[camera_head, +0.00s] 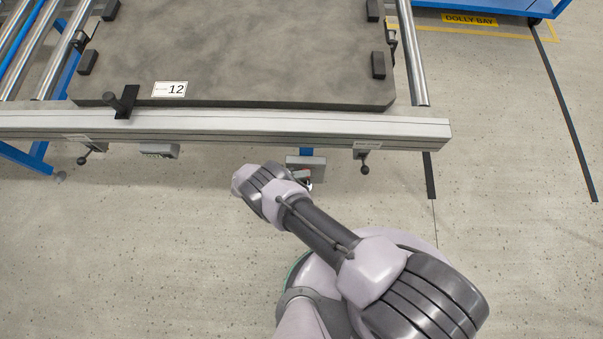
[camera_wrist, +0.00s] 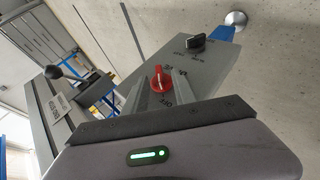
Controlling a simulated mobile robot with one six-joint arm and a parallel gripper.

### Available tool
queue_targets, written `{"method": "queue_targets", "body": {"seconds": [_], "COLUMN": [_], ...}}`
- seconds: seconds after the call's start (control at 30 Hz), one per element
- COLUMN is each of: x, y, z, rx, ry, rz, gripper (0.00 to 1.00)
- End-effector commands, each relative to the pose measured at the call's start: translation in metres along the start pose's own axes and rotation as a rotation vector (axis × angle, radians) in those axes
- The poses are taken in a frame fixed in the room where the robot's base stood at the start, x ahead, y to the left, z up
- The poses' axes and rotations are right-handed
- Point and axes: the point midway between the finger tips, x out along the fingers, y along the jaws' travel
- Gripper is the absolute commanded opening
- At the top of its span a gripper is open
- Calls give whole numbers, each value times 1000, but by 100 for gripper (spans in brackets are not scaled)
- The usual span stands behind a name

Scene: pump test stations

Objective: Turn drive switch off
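A grey control box (camera_wrist: 205,68) fills the middle of the wrist view. It carries a red rotary switch (camera_wrist: 159,79) and, farther off, a black rotary switch (camera_wrist: 196,43). My gripper (camera_wrist: 161,84) is open, with one finger on each side of the red switch. I cannot tell whether the fingers touch it. In the head view the grey box (camera_head: 306,162) hangs below the conveyor's front rail, and my arm hides the switches and most of the gripper.
The conveyor's front rail (camera_head: 230,125) runs just beyond my arm, with a slab (camera_head: 240,60) marked 12 above it. Black ball levers (camera_head: 364,168) hang under the rail. A blue dolly (camera_head: 490,6) stands at the back right. The floor to the right is clear.

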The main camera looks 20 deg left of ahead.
Motion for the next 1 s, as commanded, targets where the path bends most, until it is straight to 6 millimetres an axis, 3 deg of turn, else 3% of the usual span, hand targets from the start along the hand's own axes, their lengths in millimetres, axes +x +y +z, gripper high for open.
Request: {"method": "queue_targets", "body": {"seconds": [0.4,0.5,0.7,1.0], "x": [-123,-144,-163,-163], "y": [1,1,1,0], "z": [-2,-2,-1,-1], "rx": [-1,0,1,1], "ry": [4,3,0,0], "rz": [-2,-1,0,0], "gripper": [32,32,32,32]}}
